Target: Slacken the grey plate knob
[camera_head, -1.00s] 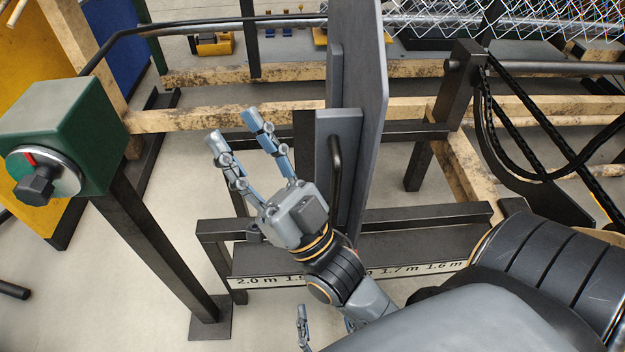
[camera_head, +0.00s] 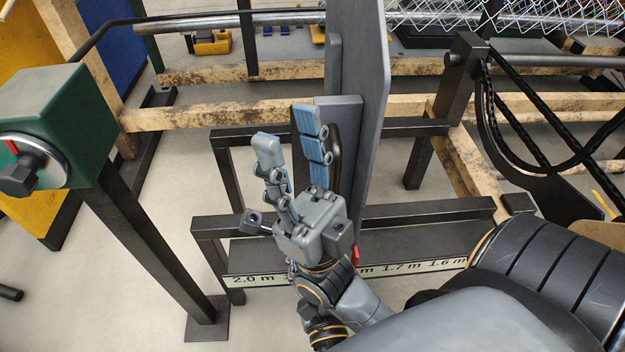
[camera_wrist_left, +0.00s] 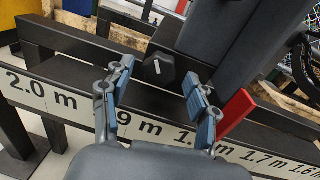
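The grey plate (camera_head: 360,110) stands upright in the middle of the head view, above the dark ruled rail. A black knob (camera_wrist_left: 160,69) with a white mark shows at the plate's foot in the left wrist view. In the head view I cannot make it out behind my gripper. My left gripper (camera_wrist_left: 158,82) is open, with the knob seen between its fingertips; I cannot tell how far ahead it is.
A red pointer (camera_wrist_left: 237,113) sits right of the knob by the ruled scale (camera_wrist_left: 62,100). A green box (camera_head: 60,110) with a black dial stands on a post at the left. Chains (camera_head: 530,130) hang at the right. Timber and metal rails cross behind the plate.

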